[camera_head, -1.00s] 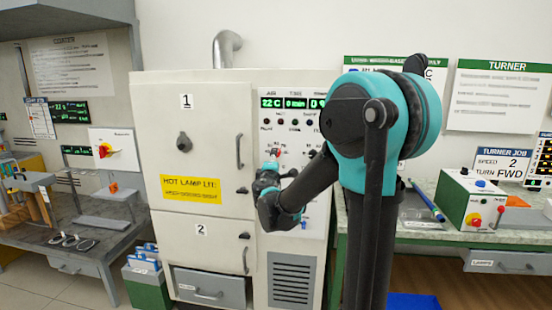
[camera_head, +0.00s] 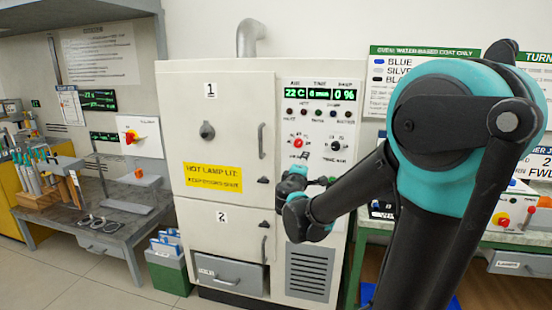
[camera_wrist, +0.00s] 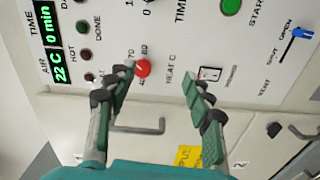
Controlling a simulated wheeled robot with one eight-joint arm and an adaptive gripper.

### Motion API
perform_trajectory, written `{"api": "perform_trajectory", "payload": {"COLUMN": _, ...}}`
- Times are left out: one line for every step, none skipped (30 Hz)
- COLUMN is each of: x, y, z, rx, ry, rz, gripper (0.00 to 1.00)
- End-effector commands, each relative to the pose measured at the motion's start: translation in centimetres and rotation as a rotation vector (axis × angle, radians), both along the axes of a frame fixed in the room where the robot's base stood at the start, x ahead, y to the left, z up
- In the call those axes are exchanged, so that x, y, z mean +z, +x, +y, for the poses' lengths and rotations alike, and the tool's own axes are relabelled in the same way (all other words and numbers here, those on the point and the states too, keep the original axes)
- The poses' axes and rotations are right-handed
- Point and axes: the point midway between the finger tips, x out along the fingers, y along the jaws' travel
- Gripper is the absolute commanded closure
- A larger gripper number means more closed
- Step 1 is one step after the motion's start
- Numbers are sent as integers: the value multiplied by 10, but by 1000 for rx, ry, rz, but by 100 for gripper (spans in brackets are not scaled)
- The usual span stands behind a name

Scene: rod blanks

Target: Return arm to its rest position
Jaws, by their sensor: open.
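My arm, black and teal, fills the right of the head view and reaches left toward the oven. My gripper (camera_wrist: 157,95) shows in the wrist view with its two fingers spread apart and nothing between them. In that view it faces the oven's control panel (camera_wrist: 185,35), with a red knob (camera_wrist: 143,68) near one fingertip and a small rocker switch (camera_wrist: 209,74) near the other. I cannot tell whether the fingers touch the panel. In the head view the wrist (camera_head: 300,205) is in front of the oven, and the fingers are largely hidden.
The cream oven (camera_head: 222,130) has doors marked 1 and 2, both shut, and a grey drawer (camera_head: 231,274) below. A grey workbench (camera_head: 110,215) stands at left, with a green bin (camera_head: 170,272) on the floor. A bench with a control box (camera_head: 510,212) lies behind my arm at right.

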Motion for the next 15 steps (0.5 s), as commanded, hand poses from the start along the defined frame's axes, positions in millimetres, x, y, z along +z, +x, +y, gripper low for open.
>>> {"api": "perform_trajectory", "payload": {"x": -13, "y": -12, "z": -20, "rx": -47, "ry": 67, "rz": 26, "gripper": 48}}
{"api": "perform_trajectory", "payload": {"x": -22, "y": -19, "z": -32, "rx": -78, "ry": 115, "rz": 46, "gripper": 48}}
{"api": "perform_trajectory", "payload": {"x": -37, "y": -31, "z": -47, "rx": -121, "ry": 186, "rz": 76, "gripper": 48}}
{"api": "perform_trajectory", "payload": {"x": -49, "y": -41, "z": -58, "rx": -156, "ry": 239, "rz": 99, "gripper": 48}}
{"api": "perform_trajectory", "payload": {"x": -61, "y": -51, "z": -68, "rx": -189, "ry": 294, "rz": 124, "gripper": 48}}
{"api": "perform_trajectory", "payload": {"x": -78, "y": -66, "z": -80, "rx": -234, "ry": 367, "rz": 156, "gripper": 48}}
{"api": "perform_trajectory", "payload": {"x": -90, "y": -77, "z": -86, "rx": -265, "ry": 421, "rz": 182, "gripper": 48}}
{"api": "perform_trajectory", "payload": {"x": -103, "y": -88, "z": -93, "rx": -295, "ry": 476, "rz": 208, "gripper": 48}}
{"api": "perform_trajectory", "payload": {"x": -120, "y": -104, "z": -99, "rx": -336, "ry": 550, "rz": 244, "gripper": 48}}
{"api": "perform_trajectory", "payload": {"x": -133, "y": -116, "z": -102, "rx": -366, "ry": 605, "rz": 271, "gripper": 48}}
{"api": "perform_trajectory", "payload": {"x": -146, "y": -128, "z": -104, "rx": -393, "ry": 660, "rz": 299, "gripper": 48}}
{"api": "perform_trajectory", "payload": {"x": -162, "y": -145, "z": -105, "rx": -430, "ry": 733, "rz": 337, "gripper": 48}}
{"api": "perform_trajectory", "payload": {"x": -174, "y": -157, "z": -105, "rx": -455, "ry": 787, "rz": 366, "gripper": 48}}
{"api": "perform_trajectory", "payload": {"x": -186, "y": -170, "z": -103, "rx": -480, "ry": 842, "rz": 397, "gripper": 48}}
{"api": "perform_trajectory", "payload": {"x": -200, "y": -186, "z": -99, "rx": -509, "ry": 916, "rz": 437, "gripper": 48}}
